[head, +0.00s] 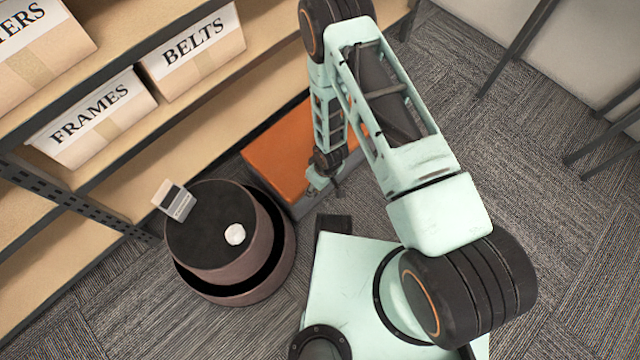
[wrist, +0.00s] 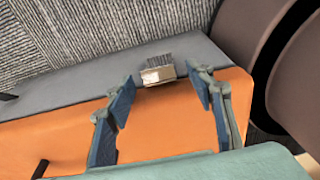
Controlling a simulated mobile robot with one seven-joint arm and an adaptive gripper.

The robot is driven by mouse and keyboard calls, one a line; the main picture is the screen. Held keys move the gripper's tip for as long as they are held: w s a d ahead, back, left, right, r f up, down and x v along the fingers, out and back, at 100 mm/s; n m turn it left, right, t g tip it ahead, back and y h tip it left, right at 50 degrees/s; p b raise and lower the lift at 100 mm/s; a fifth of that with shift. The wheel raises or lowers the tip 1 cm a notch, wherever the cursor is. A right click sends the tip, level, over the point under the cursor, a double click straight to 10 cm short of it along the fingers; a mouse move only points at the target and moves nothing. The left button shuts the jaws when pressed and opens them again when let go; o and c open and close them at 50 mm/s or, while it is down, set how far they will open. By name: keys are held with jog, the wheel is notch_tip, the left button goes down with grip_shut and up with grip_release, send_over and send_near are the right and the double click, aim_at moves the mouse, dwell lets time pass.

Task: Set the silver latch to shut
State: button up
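The silver latch (wrist: 157,76) is a small metal piece with a ribbed dark grey part above it. It sits at the edge where the orange lid (wrist: 65,135) of a box meets its grey side (wrist: 60,92). In the wrist view my gripper (wrist: 163,92) is open, its two blue-padded fingers apart, with the latch beyond and between the fingertips. Nothing is held, and I see no contact with the latch. In the head view my gripper (head: 326,186) is at the front edge of the orange lid (head: 280,150); the latch cannot be made out there.
Shelving with a FRAMES carton (head: 92,117) and a BELTS carton (head: 192,50) rises behind.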

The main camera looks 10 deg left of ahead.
jog(key=shift+d+r, duration=0.1)
notch_tip(320, 180, up, 12)
jog(key=s+d, duration=0.1)
dwell(0.5)
dwell(0.5)
